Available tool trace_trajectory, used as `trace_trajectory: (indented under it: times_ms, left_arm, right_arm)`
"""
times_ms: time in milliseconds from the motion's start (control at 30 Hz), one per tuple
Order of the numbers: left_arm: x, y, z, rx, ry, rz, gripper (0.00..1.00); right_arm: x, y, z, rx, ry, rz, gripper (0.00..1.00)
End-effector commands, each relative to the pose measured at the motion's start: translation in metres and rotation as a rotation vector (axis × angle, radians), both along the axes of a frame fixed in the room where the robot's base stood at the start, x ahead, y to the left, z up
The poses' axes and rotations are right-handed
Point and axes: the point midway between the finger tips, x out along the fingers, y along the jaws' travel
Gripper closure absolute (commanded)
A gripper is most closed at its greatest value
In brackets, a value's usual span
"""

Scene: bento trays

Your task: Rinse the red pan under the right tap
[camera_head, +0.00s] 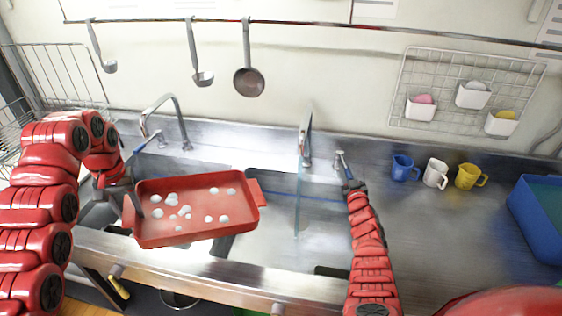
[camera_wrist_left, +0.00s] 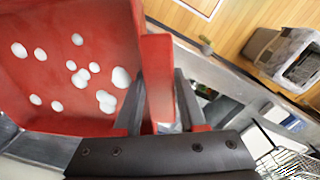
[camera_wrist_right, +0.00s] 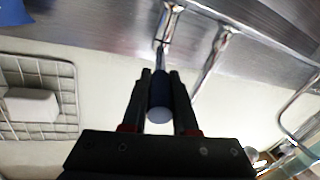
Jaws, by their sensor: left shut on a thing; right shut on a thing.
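The red pan (camera_head: 196,227) is held over the sink, roughly level, with several white foam blobs on its inside. My left gripper (camera_head: 129,207) is shut on the pan's left handle, and the left wrist view shows the fingers around that handle (camera_wrist_left: 158,75). The right tap (camera_head: 305,140) stands at the back, right of the pan. A thin bluish stream (camera_head: 297,205) runs down below its spout into the right basin, apart from the pan. My right gripper (camera_head: 352,186) is shut on the right tap's lever; its dark blue grip (camera_wrist_right: 160,93) shows between the fingers.
The left tap (camera_head: 178,120) stands behind the pan. Blue (camera_head: 403,168), white (camera_head: 435,173) and yellow (camera_head: 468,176) mugs stand right on the counter, beside a blue tub (camera_head: 537,215). Ladles and a small pan (camera_head: 249,82) hang above. A wire rack (camera_head: 55,80) is at the left.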

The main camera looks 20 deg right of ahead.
Motion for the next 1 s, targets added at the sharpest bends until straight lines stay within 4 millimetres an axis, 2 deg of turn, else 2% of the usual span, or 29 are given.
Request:
trace_trajectory:
  times_ms: [400, 433, 567, 600, 867, 1000]
  left_arm:
    - [0.0001, -0.0001, 0.0039, 0.000, -0.001, 0.000, 1.00]
    - [0.0001, -0.0001, 0.0039, 0.000, -0.001, 0.000, 1.00]
    - [0.0001, 0.0000, 0.0039, 0.000, -0.001, 0.000, 1.00]
    - [0.0001, 0.0000, 0.0039, 0.000, -0.001, 0.000, 1.00]
    - [0.0001, -0.0001, 0.0041, 0.000, -0.001, 0.000, 1.00]
    - [0.0001, 0.0000, 0.0079, 0.000, -0.001, 0.000, 1.00]
  right_arm:
    - [-0.0012, 0.0007, 0.0010, 0.004, -0.004, 0.011, 1.00]
    - [-0.0012, 0.0006, 0.0009, 0.004, -0.004, 0.011, 0.69]
    - [-0.0014, 0.0001, 0.0007, 0.004, -0.004, 0.010, 0.46]
    - [-0.0016, 0.0000, 0.0006, 0.003, -0.003, 0.009, 0.43]
    - [-0.0019, -0.0007, 0.0009, 0.003, -0.003, 0.007, 0.43]
    - [-0.0018, -0.0002, 0.0086, 0.003, -0.001, 0.008, 0.43]
